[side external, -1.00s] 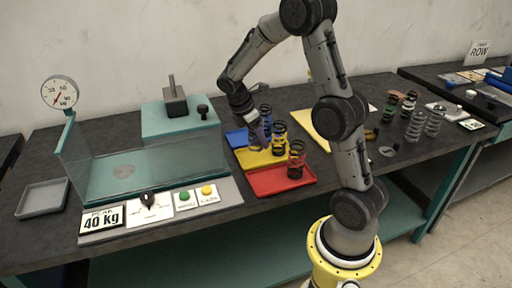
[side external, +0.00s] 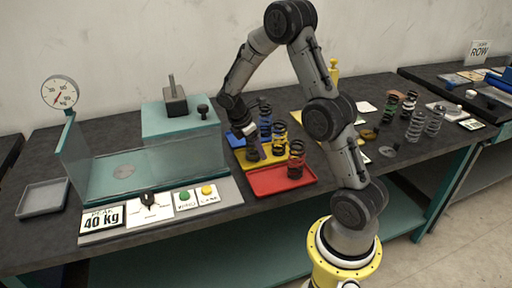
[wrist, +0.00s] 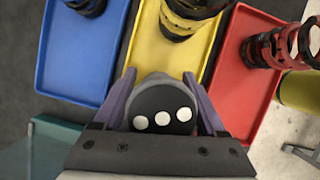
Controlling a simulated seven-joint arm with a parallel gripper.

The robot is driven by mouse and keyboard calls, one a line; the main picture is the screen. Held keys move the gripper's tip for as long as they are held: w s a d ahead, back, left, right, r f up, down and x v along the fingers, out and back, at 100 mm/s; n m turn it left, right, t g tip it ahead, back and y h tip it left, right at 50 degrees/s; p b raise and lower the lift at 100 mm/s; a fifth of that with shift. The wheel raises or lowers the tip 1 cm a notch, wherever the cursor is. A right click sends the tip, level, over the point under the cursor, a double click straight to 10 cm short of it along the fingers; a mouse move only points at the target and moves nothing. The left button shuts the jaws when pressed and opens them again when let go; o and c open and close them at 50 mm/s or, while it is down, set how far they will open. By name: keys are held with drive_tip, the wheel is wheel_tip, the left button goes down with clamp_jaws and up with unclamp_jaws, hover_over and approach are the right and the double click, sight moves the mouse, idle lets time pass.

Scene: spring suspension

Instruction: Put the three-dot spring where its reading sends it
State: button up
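The three-dot spring shows its black end cap with three white dots (wrist: 160,119) in the wrist view, between the fingers of my gripper (wrist: 160,88). Both fingers lie against its sides, so my gripper looks shut on it. In the side view my gripper (side external: 251,140) points down at the left front of the yellow tray (side external: 262,163), with the spring (side external: 252,153) below the fingers. I cannot tell whether the spring touches the tray. The yellow tray also shows in the wrist view (wrist: 150,52), with another spring (wrist: 190,14) standing farther back on it.
A blue tray (wrist: 75,60) and a red tray (wrist: 240,85) flank the yellow one, each with a spring. Several loose springs (side external: 416,126) stand right.

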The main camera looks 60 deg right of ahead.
drive_tip(key=shift+o, duration=1)
drive_tip(key=shift+r, duration=0.1)
drive_tip(key=v, duration=1.2)
drive_tip(key=s+a+r+m+t+y, duration=0.1)
drive_tip(key=s+a+r+m+t, duration=0.35)
drive_tip(key=s+a+r, duration=0.45)
drive_tip(key=s+a+f+m+t+y, duration=0.2)
drive_tip(key=s+a+m, duration=0.4)
drive_tip(key=s+a, duration=0.3)
drive_tip(key=shift+s+a+m+t+y, duration=0.35)
drive_tip(key=shift+s+t, duration=0.2)
drive_tip(key=shift+t, duration=0.2)
